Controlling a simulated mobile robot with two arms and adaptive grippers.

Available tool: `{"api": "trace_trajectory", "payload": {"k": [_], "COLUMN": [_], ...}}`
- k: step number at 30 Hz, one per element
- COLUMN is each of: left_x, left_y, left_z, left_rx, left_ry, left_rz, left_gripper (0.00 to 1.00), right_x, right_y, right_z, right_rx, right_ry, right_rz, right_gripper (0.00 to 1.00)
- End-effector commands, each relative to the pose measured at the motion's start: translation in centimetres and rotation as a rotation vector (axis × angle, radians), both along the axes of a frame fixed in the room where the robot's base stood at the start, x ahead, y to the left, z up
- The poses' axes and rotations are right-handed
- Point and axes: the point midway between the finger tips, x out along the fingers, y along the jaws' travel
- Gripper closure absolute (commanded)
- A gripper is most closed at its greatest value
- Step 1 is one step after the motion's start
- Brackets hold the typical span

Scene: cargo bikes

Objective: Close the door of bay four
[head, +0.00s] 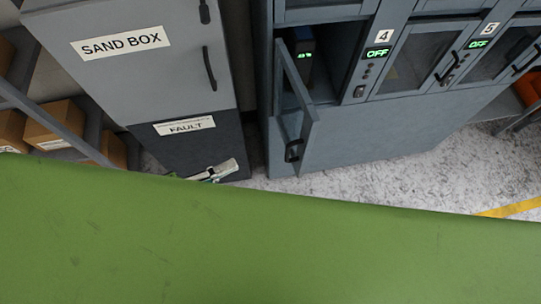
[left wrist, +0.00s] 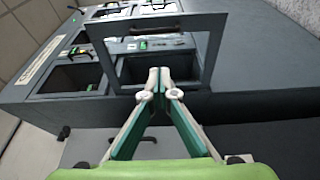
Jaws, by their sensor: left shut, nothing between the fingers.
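The door of bay four (head: 312,124) stands open in the head view. It is swung out toward me from the left side of its bay, with a dark handle (head: 293,151) on its free end. The bay opening (head: 338,62) shows behind it, with a dark unit with a green display (head: 304,56) inside. The number 4 label (head: 384,36) is right of the opening, above a green OFF display. My left gripper (head: 233,165) is left of the door, apart from it, before the dark cabinet. In the left wrist view its fingertips (left wrist: 160,72) are together and empty. My right gripper is out of view.
A grey SAND BOX cabinet (head: 150,50) with a dark FAULT section (head: 195,150) stands left of the bays. A closed door (head: 410,58) is to the right of bay four. Cardboard boxes (head: 55,125) sit on shelves at left. Speckled floor (head: 400,185) is clear before the bays.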

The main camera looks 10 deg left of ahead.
Motion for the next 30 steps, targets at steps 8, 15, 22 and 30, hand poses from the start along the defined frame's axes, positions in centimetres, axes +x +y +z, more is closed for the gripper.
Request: {"api": "trace_trajectory", "payload": {"k": [8, 15, 22, 30], "left_x": [3.8, 4.3, 4.1, 4.0], "left_y": [-5.0, -8.6, -10.0, -10.1], "left_z": [0.4, 0.3, 0.0, -0.1], "left_rx": [-0.001, 0.0, 0.004, 0.004], "left_ry": [-0.005, -0.001, -0.002, -0.002], "left_rz": [0.003, 0.002, 0.001, 0.001], "left_gripper": [1.0, 1.0, 1.0, 1.0], "right_x": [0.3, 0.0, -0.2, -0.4], "right_y": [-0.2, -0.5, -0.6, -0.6], "right_z": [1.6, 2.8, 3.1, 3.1], "right_rx": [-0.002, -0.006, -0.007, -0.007], "right_ry": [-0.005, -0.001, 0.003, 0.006], "right_rz": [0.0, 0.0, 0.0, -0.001], "right_gripper": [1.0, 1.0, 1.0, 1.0]}}
